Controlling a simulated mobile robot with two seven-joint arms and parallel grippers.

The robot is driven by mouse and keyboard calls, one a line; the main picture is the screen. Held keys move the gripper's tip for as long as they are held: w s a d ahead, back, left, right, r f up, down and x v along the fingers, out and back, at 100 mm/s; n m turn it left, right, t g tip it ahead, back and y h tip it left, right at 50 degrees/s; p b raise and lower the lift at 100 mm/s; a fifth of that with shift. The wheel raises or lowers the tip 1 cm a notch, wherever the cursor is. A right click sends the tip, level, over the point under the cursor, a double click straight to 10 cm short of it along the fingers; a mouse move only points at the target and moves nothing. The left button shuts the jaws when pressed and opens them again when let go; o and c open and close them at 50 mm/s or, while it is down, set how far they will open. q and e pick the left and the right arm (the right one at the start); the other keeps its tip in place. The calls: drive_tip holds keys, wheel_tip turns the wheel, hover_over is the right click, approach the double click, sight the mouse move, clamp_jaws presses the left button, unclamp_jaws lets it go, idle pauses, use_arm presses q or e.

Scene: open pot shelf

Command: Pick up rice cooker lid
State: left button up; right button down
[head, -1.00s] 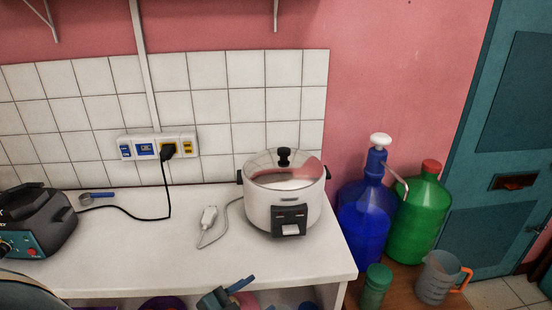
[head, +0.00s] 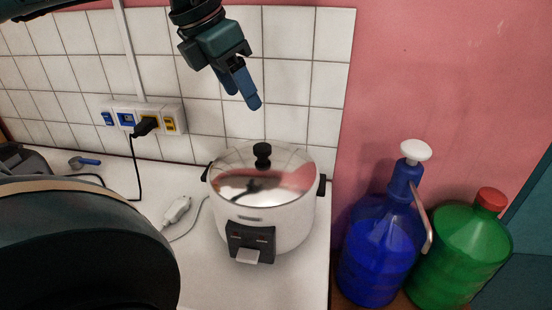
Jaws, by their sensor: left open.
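The rice cooker (head: 285,222) stands on the white counter, white with black side handles and a dark front panel. Its clear, shiny lid (head: 235,168) sits on top, with a black knob (head: 262,155) in the middle. My left gripper (head: 250,98) points down above the cooker, apart from the knob and a little to its left in the picture. It is open and empty, though its blue fingers overlap in this view. My right gripper does not show.
A white plug (head: 177,209) with its cord lies left of the cooker. A wall socket strip (head: 145,119) holds a black plug. A blue bottle with a pump (head: 378,245) and a green bottle (head: 458,250) stand right of the counter. The tiled wall is close behind.

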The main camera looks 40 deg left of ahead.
use_arm(q)
hover_over(262, 146)
drive_tip(key=s, duration=0.2)
wheel_tip(262, 146, down, 7)
drive_tip(key=shift+f, duration=0.1)
drive_tip(key=x, duration=0.2)
drive_tip(key=p+x, duration=0.1)
drive_tip(key=x, duration=0.1)
drive_tip(key=shift+s+a+f, duration=0.25)
drive_tip(key=shift+s+a, duration=0.05)
drive_tip(key=shift+a, duration=0.05)
drive_tip(key=shift+w+d+f, duration=0.1)
drive_tip(key=shift+w+f, duration=0.1)
drive_tip(key=shift+f, duration=0.15)
drive_tip(key=shift+c, duration=0.4)
clamp_jaws()
